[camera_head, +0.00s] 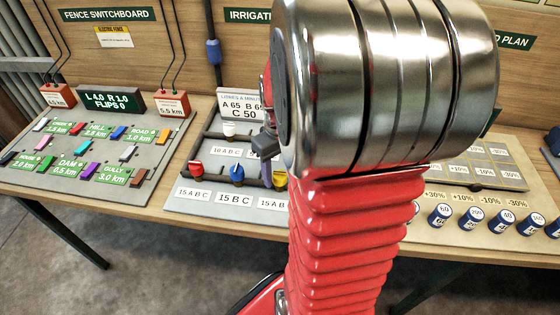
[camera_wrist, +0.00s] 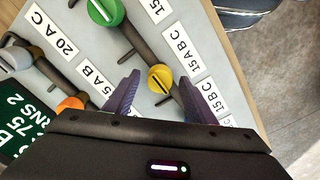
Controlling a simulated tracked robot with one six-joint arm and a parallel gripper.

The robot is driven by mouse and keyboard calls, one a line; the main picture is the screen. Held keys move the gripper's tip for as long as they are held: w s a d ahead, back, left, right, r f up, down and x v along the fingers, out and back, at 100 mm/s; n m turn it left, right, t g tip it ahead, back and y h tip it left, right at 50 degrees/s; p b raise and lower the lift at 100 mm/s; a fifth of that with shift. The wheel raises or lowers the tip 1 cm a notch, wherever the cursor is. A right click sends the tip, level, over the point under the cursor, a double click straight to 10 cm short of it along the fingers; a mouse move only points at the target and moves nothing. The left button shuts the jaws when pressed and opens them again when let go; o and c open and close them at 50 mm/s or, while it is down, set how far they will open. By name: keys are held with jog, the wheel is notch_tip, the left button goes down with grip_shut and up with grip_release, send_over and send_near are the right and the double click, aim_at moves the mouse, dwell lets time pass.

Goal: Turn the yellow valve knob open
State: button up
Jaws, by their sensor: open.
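The yellow valve knob (camera_wrist: 160,79) sits on a dark pipe on the grey irrigation board, with a pale stripe across its round face. It also shows in the head view, left of my red arm (camera_head: 280,178). My gripper (camera_wrist: 159,76) is open, with one purple finger on each side of the yellow knob in the wrist view. I cannot tell how far the fingertips are above the board or whether they touch the knob. In the head view my arm hides most of the gripper and the right part of the board.
A green knob (camera_wrist: 104,11) and an orange knob (camera_wrist: 71,104) are near the yellow one. Red (camera_head: 196,168), blue (camera_head: 237,173) and white (camera_head: 230,129) knobs stand to its left in the head view. A switchboard panel (camera_head: 65,185) lies at left; blue weights (camera_head: 471,218) stand at right.

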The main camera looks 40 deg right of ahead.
aim_at(278, 173)
notch_tip(278, 173, up, 14)
jog(key=shift+f, duration=0.15)
dwell(0.4)
dwell(0.5)
jog(key=s+a+t, duration=0.2)
jog(key=a, duration=0.9)
jog(key=s+a+r+n+t, duration=0.1)
jog(key=s+a+t, duration=0.1)
jog(key=a, duration=0.9)
jog(key=shift+a+t, duration=0.2)
jog(key=shift+t, duration=0.6)
